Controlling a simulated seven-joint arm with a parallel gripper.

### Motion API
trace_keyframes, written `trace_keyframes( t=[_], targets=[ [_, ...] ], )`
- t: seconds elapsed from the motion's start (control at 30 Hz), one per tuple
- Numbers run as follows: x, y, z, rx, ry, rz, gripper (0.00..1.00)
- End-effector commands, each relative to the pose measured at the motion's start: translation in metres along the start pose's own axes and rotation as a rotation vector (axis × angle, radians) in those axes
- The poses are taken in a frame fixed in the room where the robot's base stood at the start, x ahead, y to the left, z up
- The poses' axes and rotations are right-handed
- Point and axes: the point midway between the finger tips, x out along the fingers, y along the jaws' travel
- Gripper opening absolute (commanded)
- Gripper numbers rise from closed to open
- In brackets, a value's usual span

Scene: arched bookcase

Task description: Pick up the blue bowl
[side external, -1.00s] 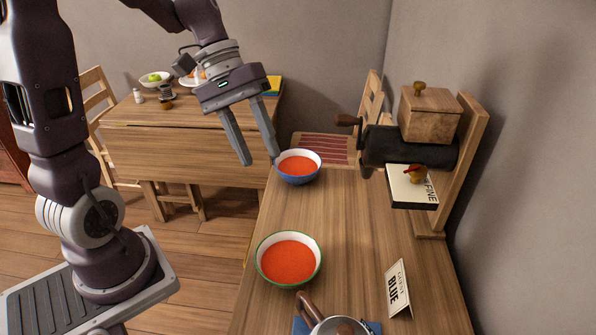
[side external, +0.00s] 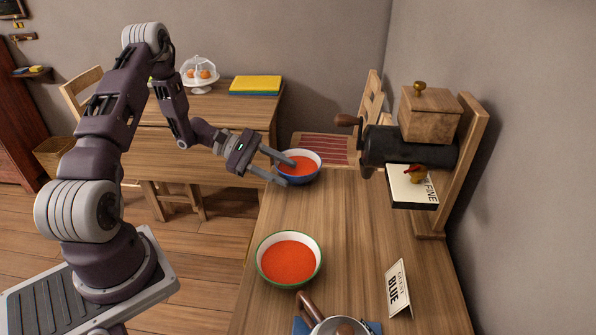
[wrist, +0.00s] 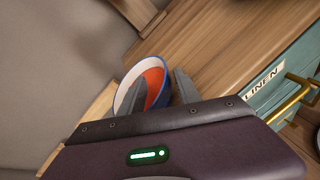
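The blue bowl (side external: 300,181), white inside and filled with red soup, stands upright at the far left edge of the near table. It also shows in the wrist view (wrist: 153,80). My gripper (side external: 288,173) is open at the bowl's left side. In the side view, one finger overlaps the soup and rim, and the other ends near the bowl's front outer side. In the wrist view the bowl shows between the two fingers (wrist: 157,88). I cannot tell whether either finger touches it.
A green-rimmed bowl (side external: 290,258) of red soup stands nearer on the table (side external: 345,235). A card reading "BLUE" (side external: 398,288) stands to its right.

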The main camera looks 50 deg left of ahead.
Motion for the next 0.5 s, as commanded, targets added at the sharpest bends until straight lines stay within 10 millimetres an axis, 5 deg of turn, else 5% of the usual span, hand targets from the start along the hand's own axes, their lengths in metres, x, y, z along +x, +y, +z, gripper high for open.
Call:
trace_keyframes(
  t=[0.13, 0.37, 0.5],
  targets=[
    [0.024, -0.002, 0.001, 0.000, -0.002, -0.003, 0.39],
    [0.029, -0.002, 0.000, 0.000, 0.001, -0.001, 0.39],
    [0.029, -0.002, 0.001, 0.000, 0.000, -0.001, 0.18]
  ],
)
